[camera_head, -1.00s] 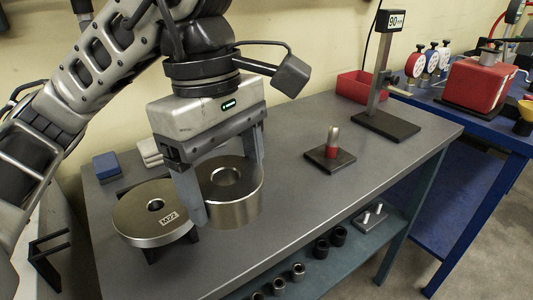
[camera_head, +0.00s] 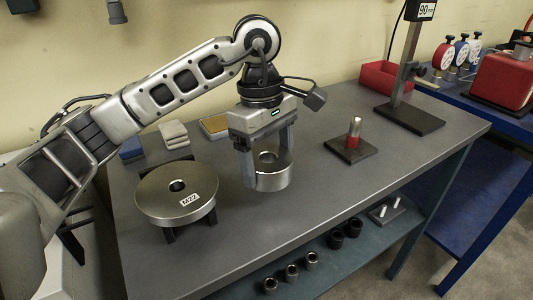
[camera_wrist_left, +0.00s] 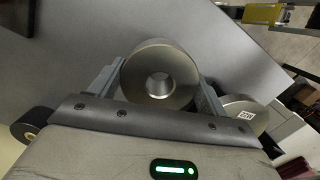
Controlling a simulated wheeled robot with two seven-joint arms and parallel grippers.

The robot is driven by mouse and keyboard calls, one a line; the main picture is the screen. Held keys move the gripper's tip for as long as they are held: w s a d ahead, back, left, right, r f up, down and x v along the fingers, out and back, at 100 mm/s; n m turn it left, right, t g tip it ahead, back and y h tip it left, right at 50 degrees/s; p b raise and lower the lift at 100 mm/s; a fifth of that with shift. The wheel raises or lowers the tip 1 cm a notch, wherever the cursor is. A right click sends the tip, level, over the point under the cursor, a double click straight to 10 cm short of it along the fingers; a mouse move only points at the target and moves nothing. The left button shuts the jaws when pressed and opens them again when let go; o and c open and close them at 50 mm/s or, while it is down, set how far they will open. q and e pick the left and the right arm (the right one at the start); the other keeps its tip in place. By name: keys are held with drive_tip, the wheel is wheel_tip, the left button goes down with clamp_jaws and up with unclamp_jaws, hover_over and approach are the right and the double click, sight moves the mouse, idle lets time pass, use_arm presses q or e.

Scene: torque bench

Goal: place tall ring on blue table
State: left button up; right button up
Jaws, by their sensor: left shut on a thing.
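The tall ring (camera_head: 272,181) is a thick steel cylinder with a central hole. My left gripper (camera_head: 268,166) is shut on it, one finger on each side, and the ring is upright over the middle of the grey bench. I cannot tell how far its underside is above the bench top. In the left wrist view the ring (camera_wrist_left: 160,88) sits between the two fingers. The blue table (camera_head: 500,121) stands at the right, beyond the grey bench's end. My right gripper is not in view.
A flat steel disc labelled M22 (camera_head: 163,201) rests on a dark stand at the left. A red-and-silver pin on a black plate (camera_head: 351,149), a gauge stand (camera_head: 409,120) and a red bin (camera_head: 388,78) lie toward the blue table. A red box and dials occupy its back.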

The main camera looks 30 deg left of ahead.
sight(262, 152)
use_arm(q)
drive_tip(key=shift+w+f, duration=0.2)
drive_tip(key=shift+w, duration=0.05)
drive_tip(key=shift+a+f, duration=0.1)
drive_tip(key=shift+f, duration=1.4)
drive_tip(key=shift+f, duration=0.1)
drive_tip(key=shift+f, duration=0.1)
drive_tip(key=o, duration=2)
drive_tip(key=shift+f, duration=0.1)
drive_tip(key=r, duration=0.4)
drive_tip(key=a+r, duration=0.1)
drive_tip(key=r, duration=0.3)
drive_tip(key=r+p, duration=0.1)
drive_tip(key=r, duration=0.3)
drive_tip(key=shift+w+a+r, duration=0.15)
drive_tip(key=shift+a, duration=0.05)
